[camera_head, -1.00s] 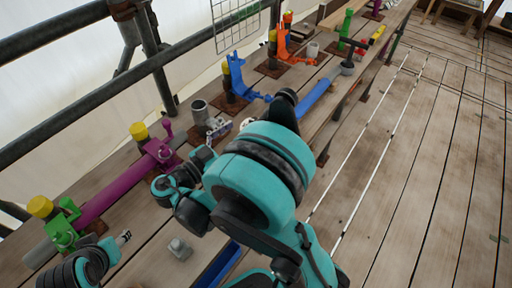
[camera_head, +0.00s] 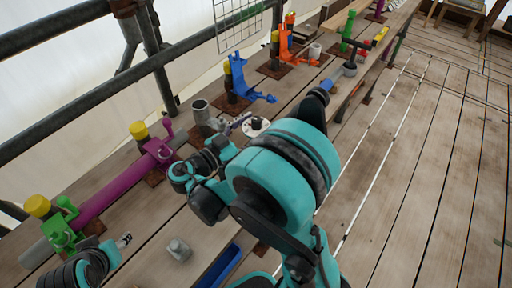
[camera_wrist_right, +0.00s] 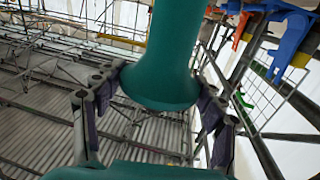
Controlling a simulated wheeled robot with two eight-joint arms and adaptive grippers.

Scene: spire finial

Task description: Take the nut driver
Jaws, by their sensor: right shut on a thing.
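In the right wrist view a thick teal cylinder (camera_wrist_right: 172,50) with a rounded end stands between the fingers of my right gripper (camera_wrist_right: 160,82). I take it to be the nut driver's handle; its far end runs out of the picture. The gripper is shut on it, one finger on each side. In the head view my right gripper (camera_head: 234,124) is beside a grey cup and a pale disc, and what it holds cannot be made out.
A grey open cup (camera_head: 201,110) and a pale disc (camera_head: 262,126) are close to the right gripper. A blue bracket (camera_head: 243,82) and an orange bracket (camera_head: 287,48) stand along the rail. A dark T-handled tool (camera_head: 357,46) is farther back. The right-hand planks are clear.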

